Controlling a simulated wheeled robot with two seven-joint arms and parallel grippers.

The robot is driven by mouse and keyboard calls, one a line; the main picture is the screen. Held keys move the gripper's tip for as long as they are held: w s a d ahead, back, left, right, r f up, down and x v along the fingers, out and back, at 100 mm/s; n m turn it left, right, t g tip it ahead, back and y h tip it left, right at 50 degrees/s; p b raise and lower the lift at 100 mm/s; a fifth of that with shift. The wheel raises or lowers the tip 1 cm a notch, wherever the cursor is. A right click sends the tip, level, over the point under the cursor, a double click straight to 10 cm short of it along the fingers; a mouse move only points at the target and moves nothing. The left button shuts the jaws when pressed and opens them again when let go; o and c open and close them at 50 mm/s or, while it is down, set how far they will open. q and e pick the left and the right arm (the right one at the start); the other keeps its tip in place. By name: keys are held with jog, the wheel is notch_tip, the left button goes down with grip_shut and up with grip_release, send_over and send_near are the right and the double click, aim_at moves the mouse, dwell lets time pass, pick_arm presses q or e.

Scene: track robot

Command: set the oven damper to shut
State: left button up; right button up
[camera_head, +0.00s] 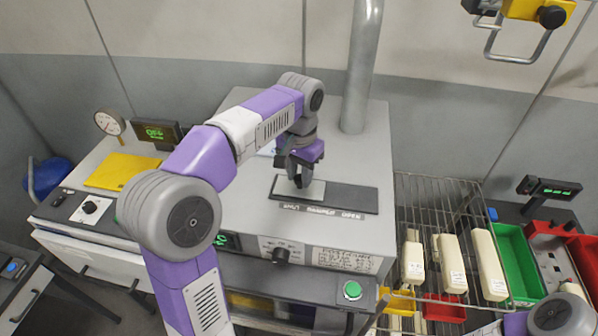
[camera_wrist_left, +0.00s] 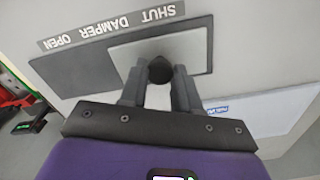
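The damper is a light grey slide plate (camera_head: 312,193) in a dark slot (camera_head: 352,198) on top of the oven (camera_head: 340,236). A label (camera_head: 320,211) in front reads SHUT, DAMPER, OPEN from left to right. The plate lies at the left, SHUT end, with the dark slot bare towards OPEN. In the left wrist view the label (camera_wrist_left: 112,27) is upside down and the plate (camera_wrist_left: 192,50) is at the SHUT end. My left gripper (camera_head: 298,178) points down at the plate. Its fingers (camera_wrist_left: 159,82) close around the dark knob (camera_wrist_left: 160,70). My right gripper is out of view.
A vertical pipe (camera_head: 357,75) rises behind the slot. A wire rack (camera_head: 430,200) with pale blocks (camera_head: 451,262) stands right of the oven, beside a green bin (camera_head: 517,262). A yellow pad (camera_head: 122,171) and a gauge (camera_head: 109,123) are at the left.

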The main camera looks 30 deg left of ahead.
aim_at(298, 177)
pick_arm(q)
jog(key=o, duration=0.4)
jog(key=shift+a, duration=0.25)
jog(key=shift+o, duration=0.2)
jog(key=shift+d, duration=0.1)
jog(key=shift+r, duration=0.2)
jog(key=shift+r+p, duration=0.6)
jog(key=shift+r, duration=2.95)
